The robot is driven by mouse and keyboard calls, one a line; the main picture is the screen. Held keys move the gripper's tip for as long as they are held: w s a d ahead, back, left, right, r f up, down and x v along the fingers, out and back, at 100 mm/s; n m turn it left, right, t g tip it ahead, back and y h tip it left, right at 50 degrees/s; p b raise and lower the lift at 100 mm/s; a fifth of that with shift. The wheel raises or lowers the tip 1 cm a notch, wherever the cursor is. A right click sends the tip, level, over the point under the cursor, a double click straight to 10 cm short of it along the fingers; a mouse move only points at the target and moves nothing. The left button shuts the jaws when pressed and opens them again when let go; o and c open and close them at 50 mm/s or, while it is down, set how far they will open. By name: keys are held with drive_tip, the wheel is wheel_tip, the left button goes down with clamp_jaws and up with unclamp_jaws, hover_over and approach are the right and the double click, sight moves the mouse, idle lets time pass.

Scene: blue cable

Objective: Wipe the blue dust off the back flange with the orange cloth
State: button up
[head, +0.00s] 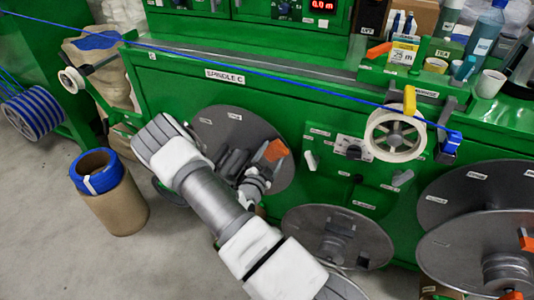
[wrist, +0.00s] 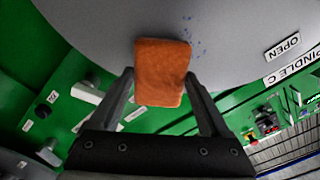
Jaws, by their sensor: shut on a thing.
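The orange cloth (wrist: 162,72) is a folded pad between the fingers of my gripper (wrist: 160,78) in the wrist view. My gripper is shut on it. In the head view the cloth (head: 275,151) shows in front of the right part of the back flange (head: 221,121), a grey disc under the SPINDLE C label. My arm hides the disc's lower left part. In the wrist view the flange (wrist: 90,25) fills the top. Blue dust specks (wrist: 197,43) lie on it just right of the cloth's upper end. Whether the cloth touches the flange I cannot tell.
A blue cable (head: 270,70) runs across the green machine front to a white guide wheel (head: 396,134). Another grey disc (head: 335,236) lies lower right of my gripper. A brown drum with a blue band (head: 112,196) stands on the floor at left. Bare floor is at lower left.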

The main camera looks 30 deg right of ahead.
drive_tip(key=shift+w+d, duration=0.1)
drive_tip(key=shift+w, duration=0.05)
drive_tip(key=shift+w+a+r+b, duration=0.1)
drive_tip(key=shift+w+a+b, duration=0.05)
drive_tip(key=shift+w+a, duration=0.75)
drive_tip(key=shift+w+a+f+b, duration=0.15)
drive_tip(key=shift+w+a, duration=0.4)
drive_tip(key=shift+w, duration=0.7)
drive_tip(key=shift+w+a+r+b, duration=0.15)
drive_tip(key=shift+w+a, duration=0.6)
drive_tip(key=shift+w, duration=0.3)
drive_tip(key=shift+a, duration=0.1)
drive_tip(key=shift+p+v, duration=1.2)
drive_tip(key=shift+v, duration=1.75)
drive_tip(key=shift+s, duration=0.1)
